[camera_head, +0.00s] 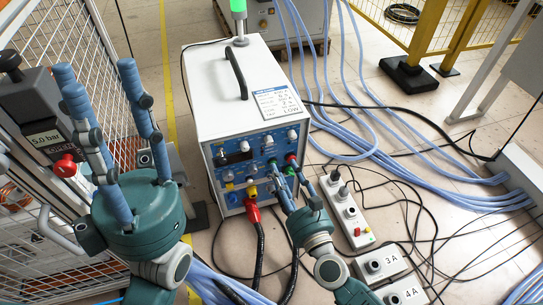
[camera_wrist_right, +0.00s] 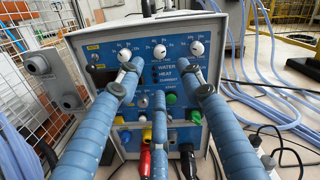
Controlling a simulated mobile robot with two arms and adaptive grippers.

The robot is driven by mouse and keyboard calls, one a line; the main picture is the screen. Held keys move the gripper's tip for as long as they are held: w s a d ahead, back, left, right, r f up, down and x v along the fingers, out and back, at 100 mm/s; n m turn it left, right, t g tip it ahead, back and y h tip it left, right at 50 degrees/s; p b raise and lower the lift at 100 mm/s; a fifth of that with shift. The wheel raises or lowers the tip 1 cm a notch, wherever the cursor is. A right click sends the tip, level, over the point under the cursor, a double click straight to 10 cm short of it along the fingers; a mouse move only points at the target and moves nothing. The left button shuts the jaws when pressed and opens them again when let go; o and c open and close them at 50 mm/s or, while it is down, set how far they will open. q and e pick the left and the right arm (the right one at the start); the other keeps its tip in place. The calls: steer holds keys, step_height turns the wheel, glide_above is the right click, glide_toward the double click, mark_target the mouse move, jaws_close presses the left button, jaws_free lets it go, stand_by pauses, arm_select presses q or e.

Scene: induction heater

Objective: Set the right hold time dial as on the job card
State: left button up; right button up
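The white induction heater (camera_head: 216,98) stands on the floor with a blue front panel. In the right wrist view its panel has a row of white dials with small scales, and the rightmost dial (camera_wrist_right: 197,48) is at upper right. That dial also shows at the panel's upper right in the head view (camera_head: 293,134). Its setting is too small to read. A printed card (camera_head: 278,102) lies on the heater's top, text unreadable. My right gripper (camera_head: 286,172) is open and empty, fingers spread before the panel below the dials. My left gripper (camera_head: 103,95) is open and empty, left of the heater.
A red plug (camera_head: 253,212) with cables hangs from the panel's lower part. A grey pressure unit reading 5.0 bar (camera_head: 45,138) and a wire cage are at left. Blue hoses (camera_head: 400,165) and black cables cover the floor at right.

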mark_target(270, 144)
steer(key=x, duration=1)
steer(key=shift+w+a, duration=0.1)
steer(key=shift+w, duration=0.25)
jaws_close()
